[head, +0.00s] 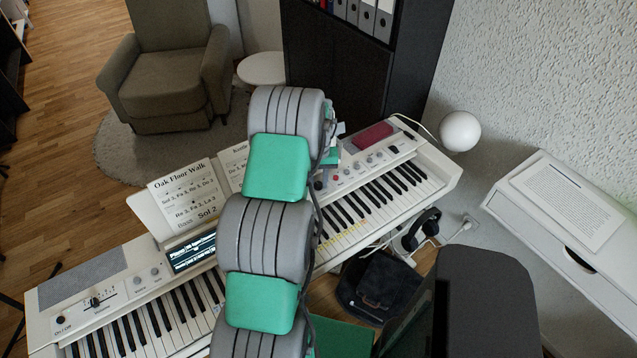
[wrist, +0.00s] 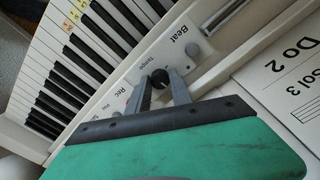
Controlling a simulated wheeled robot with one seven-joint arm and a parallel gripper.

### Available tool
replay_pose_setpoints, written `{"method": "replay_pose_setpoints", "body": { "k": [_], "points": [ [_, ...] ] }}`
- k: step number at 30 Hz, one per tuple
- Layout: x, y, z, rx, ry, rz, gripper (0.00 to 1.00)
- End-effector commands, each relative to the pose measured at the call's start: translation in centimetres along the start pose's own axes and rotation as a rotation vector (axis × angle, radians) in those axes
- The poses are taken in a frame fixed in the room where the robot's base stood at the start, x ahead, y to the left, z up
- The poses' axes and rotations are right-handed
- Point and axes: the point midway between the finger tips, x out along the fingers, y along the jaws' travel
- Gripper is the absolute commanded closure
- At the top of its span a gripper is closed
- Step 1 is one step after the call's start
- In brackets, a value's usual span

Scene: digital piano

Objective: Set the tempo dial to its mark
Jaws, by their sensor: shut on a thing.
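The tempo dial (wrist: 159,76) is a small black knob on the piano's white panel, beside the printed word "Tempo" in the wrist view. My gripper (wrist: 161,86) has its two grey fingers closed on the knob, one on each side. The dial's mark and its pointer are too small or hidden to make out.
In the head view, sheet music (head: 186,198) stands behind the lit display (head: 192,252), and a red item (head: 372,135) lies on the piano's right part.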

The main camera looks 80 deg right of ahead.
Motion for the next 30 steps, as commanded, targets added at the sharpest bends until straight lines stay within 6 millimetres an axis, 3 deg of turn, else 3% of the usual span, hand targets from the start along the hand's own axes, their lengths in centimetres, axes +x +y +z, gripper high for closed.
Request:
{"method": "replay_pose_setpoints", "body": {
  "k": [15,30],
  "points": [
    [0.13,0.08,-0.02,0.318,0.001,0.001,1.0],
    [-0.09,0.13,-0.05,0.383,0.002,0.001,1.0]
  ]
}}
